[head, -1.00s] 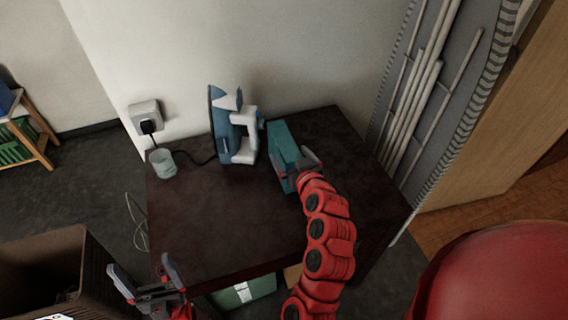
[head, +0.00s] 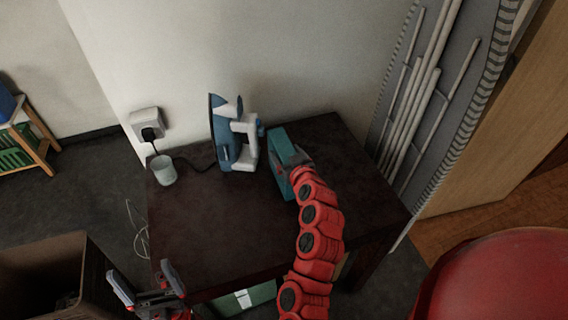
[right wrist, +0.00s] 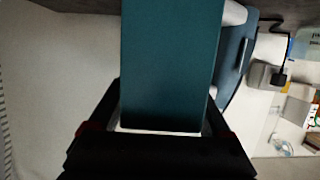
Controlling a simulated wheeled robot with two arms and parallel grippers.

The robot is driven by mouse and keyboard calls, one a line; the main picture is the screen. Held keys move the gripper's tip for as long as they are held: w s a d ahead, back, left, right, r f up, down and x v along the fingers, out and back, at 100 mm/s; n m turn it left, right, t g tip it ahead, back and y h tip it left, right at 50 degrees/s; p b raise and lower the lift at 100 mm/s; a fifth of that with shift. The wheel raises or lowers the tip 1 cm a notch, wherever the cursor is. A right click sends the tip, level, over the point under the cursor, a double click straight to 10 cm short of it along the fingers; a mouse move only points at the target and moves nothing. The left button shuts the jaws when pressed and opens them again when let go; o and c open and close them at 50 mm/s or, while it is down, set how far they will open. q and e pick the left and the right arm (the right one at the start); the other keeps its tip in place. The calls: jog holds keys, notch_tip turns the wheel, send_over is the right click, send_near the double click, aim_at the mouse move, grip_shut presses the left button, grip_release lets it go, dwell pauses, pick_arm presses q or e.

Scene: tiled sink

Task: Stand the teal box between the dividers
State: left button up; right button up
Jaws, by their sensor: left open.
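The teal box (head: 280,172) stands on the dark table, right of the iron. My right gripper (head: 297,158) is at the box's right side. In the right wrist view the teal box (right wrist: 170,65) fills the space between the fingers of the right gripper (right wrist: 165,110), with no clear gap on either side; the gripper looks shut on it. My left gripper (head: 146,280) is open and empty, in front of the table's near left corner. I cannot make out the dividers in either view.
A blue and white iron (head: 235,140) stands close left of the box, its cord running to a wall socket (head: 147,122). The dark table (head: 225,225) is clear in front. A brown bin (head: 45,255) is at lower left.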

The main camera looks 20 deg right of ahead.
grip_shut()
jog(key=shift+r, duration=0.1)
dwell(0.4)
